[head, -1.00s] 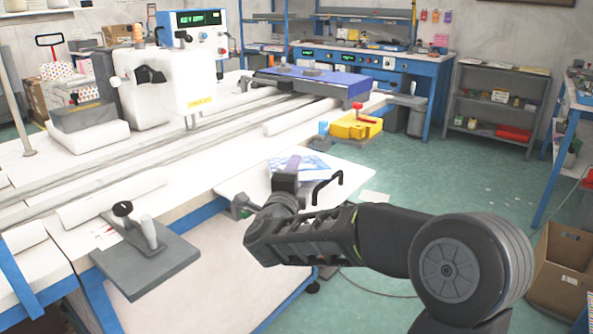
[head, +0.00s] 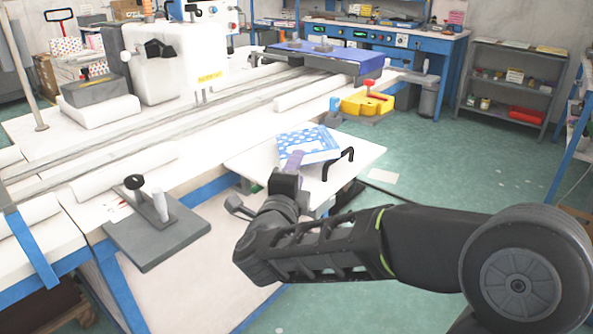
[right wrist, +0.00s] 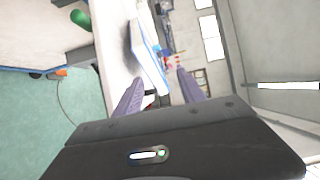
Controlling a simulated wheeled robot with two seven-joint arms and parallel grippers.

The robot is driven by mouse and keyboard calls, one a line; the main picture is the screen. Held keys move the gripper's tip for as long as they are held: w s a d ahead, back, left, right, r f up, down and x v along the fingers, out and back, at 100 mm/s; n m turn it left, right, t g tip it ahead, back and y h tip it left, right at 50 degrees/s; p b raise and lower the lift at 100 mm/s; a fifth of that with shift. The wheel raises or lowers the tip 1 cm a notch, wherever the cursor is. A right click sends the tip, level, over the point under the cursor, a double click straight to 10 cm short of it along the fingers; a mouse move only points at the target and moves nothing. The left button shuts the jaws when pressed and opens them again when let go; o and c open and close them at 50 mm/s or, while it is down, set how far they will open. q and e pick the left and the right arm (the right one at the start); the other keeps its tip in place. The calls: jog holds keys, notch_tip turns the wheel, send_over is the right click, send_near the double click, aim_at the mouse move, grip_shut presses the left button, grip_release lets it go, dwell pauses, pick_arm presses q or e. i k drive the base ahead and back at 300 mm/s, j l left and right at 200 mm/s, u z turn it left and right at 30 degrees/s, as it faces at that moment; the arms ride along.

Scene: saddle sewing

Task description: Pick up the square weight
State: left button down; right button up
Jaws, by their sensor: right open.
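My right gripper (head: 293,163) hangs over the near edge of a small white side table. Its purple fingers also show in the right wrist view (right wrist: 157,90), apart and with nothing held between them. A blue and white patterned box (head: 308,145) lies on that table just beyond the fingers; it also shows in the right wrist view (right wrist: 151,52). I cannot tell for sure which thing is the square weight. Small grey pieces (head: 321,46) stand on a blue-topped platform at the back. My left gripper is not in view.
A black bent handle (head: 338,163) stands at the side table's right. A grey plate with knobs (head: 157,233) sits at the long white table's front corner. A yellow piece with a red knob (head: 367,102) is on the far edge. Green floor is open at right.

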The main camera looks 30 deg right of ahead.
aim_at(324, 48)
jog(key=z, duration=1.3)
